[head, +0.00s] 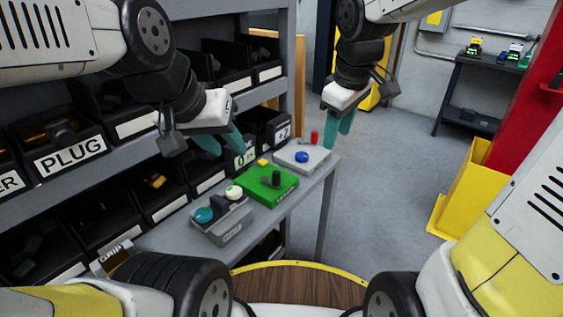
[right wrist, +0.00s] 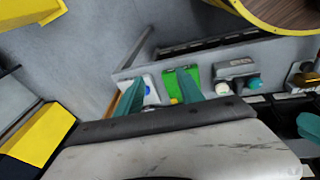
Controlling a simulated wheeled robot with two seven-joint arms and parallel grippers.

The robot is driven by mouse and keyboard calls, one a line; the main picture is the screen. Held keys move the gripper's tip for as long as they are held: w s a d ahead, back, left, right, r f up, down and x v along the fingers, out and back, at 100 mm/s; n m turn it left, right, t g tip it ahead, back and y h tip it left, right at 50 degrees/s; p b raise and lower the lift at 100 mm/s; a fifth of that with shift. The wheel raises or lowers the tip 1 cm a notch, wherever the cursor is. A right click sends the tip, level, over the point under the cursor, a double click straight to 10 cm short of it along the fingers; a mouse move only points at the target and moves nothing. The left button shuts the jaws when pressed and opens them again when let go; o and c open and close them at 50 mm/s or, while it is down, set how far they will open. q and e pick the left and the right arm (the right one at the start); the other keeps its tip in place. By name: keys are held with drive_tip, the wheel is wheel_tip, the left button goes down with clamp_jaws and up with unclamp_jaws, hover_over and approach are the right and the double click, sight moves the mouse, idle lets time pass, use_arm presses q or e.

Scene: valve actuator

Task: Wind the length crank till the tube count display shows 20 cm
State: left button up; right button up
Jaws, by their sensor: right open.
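Three small devices stand on a grey bench (head: 160,242). A grey box (head: 222,224) carries a teal knob (head: 204,215) and a white knob (head: 234,191). A green box (head: 266,188) has dark upright parts and a yellow part. A light grey box (head: 306,163) has a blue knob (head: 302,156) and a red post (head: 314,137). I cannot tell which part is the length crank, and no display reading is legible. My left gripper (head: 220,143) hangs open above and behind the green box. My right gripper (head: 338,121) is open and empty, right of the red post; its fingers show in the right wrist view (right wrist: 158,92).
Shelves with black bins, one labelled PLUG (head: 70,157), stand left of and behind the bench. A yellow bin (head: 470,190) and red post (head: 525,120) stand at right. Open grey floor (head: 390,170) lies between.

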drive_tip(key=w+a+f+n+g, duration=0.2)
drive_tip(key=w+a+f+n, duration=0.3)
drive_tip(key=w+a+n, duration=0.15)
drive_tip(key=n+g, duration=0.1)
drive_tip(key=n, duration=0.3)
hover_over(277, 172)
drive_tip(key=shift+h, duration=0.3)
wheel_tip(277, 172, down, 7)
drive_tip(key=shift+d+f, duration=0.1)
drive_tip(key=shift+d, duration=0.05)
drive_tip(key=shift+f, duration=0.25)
wheel_tip(277, 172, down, 8)
drive_tip(key=shift+r, duration=0.25)
clamp_jaws()
